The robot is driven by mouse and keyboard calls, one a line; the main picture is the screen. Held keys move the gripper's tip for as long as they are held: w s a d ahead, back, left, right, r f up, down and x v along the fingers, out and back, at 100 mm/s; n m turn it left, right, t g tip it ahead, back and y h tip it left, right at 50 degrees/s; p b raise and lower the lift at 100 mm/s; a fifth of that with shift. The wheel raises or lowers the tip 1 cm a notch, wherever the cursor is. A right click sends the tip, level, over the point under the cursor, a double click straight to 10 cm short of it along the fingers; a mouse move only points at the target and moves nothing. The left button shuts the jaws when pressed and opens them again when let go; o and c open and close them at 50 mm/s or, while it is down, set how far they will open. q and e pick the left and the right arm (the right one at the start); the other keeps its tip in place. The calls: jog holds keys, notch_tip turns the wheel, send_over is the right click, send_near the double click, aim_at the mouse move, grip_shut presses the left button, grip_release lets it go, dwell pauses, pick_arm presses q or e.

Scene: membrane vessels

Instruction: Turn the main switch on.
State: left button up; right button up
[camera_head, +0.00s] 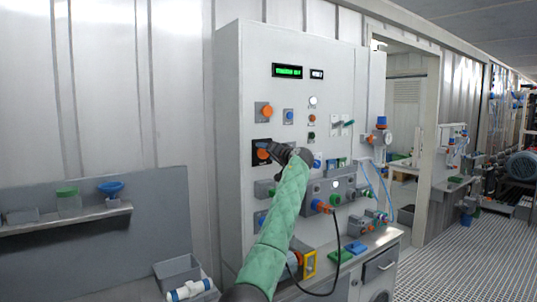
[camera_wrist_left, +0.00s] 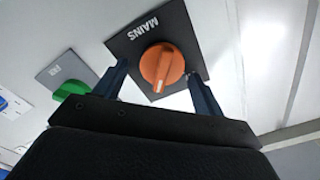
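The main switch is an orange round knob (camera_wrist_left: 162,67) on a black square plate (camera_wrist_left: 188,38) marked "MAINS" in the left wrist view. In the head view its orange knob (camera_head: 263,154) sits on the left part of the grey cabinet front. My left gripper (camera_head: 271,148) is at the switch, in front of the plate. In the left wrist view its two dark fingers (camera_wrist_left: 158,76) are apart, one on each side of the knob, with visible gaps. I cannot tell how deep they reach around it. My right gripper is not in view.
A green knob (camera_wrist_left: 72,91) on a grey plate is beside the switch. Another orange knob (camera_head: 266,111) is above it on the cabinet (camera_head: 240,90). A lit green display (camera_head: 288,71) is near the top. Valves, hoses and a bench (camera_head: 380,240) are at the lower right.

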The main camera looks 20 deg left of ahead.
pick_arm(q)
jog(key=b+v, duration=0.2)
jog(key=v, duration=0.5)
jog(key=shift+s+d+b, duration=0.25)
jog(key=shift+d+b, duration=0.1)
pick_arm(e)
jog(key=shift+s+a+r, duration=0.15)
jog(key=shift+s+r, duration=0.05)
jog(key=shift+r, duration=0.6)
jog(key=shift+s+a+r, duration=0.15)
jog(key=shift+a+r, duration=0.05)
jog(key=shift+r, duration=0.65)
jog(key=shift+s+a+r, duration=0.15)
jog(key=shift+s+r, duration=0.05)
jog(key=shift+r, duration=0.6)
pick_arm(q)
jog(key=shift+f, duration=0.1)
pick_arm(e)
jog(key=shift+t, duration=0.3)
